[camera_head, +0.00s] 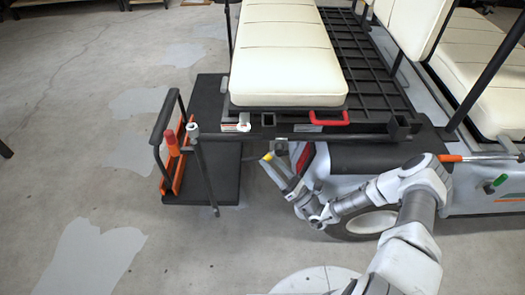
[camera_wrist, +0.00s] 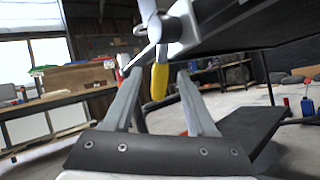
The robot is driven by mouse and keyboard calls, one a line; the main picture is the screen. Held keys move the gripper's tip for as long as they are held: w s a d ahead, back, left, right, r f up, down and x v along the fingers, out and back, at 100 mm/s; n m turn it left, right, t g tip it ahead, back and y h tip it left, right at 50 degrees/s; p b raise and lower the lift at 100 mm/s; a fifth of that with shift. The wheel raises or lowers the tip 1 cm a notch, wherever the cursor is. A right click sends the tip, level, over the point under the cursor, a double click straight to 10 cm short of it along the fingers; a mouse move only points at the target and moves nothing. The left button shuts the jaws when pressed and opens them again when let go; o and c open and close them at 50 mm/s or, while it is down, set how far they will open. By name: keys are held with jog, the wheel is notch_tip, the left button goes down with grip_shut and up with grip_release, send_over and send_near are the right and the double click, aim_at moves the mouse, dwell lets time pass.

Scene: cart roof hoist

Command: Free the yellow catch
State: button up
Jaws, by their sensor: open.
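The yellow catch (camera_wrist: 159,84) hangs below a grey metal bracket (camera_wrist: 172,32) in the wrist view. It is a short rounded tab and shows between my two open fingers, near their tips. The head view shows a small yellow spot of the catch (camera_head: 267,156) under the rear edge of the cart's seat deck. My gripper (camera_head: 277,168) reaches up to it from the lower right. The fingers stand apart on either side of the catch in the wrist view (camera_wrist: 159,76). I cannot tell whether either finger touches it, or how deep it sits between them.
The cream seat (camera_head: 285,60) and black slatted deck (camera_head: 365,70) lie above. A red handle (camera_head: 330,119) is on the deck edge. A black footplate (camera_head: 215,190) with an upright bar (camera_head: 206,170) stands left. A wheel (camera_head: 365,224) is close below my arm. Open floor lies in front.

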jog(key=v, duration=1.2)
jog(key=shift+d+f+p, duration=0.15)
jog(key=shift+p, duration=0.25)
jog(key=shift+s, duration=0.1)
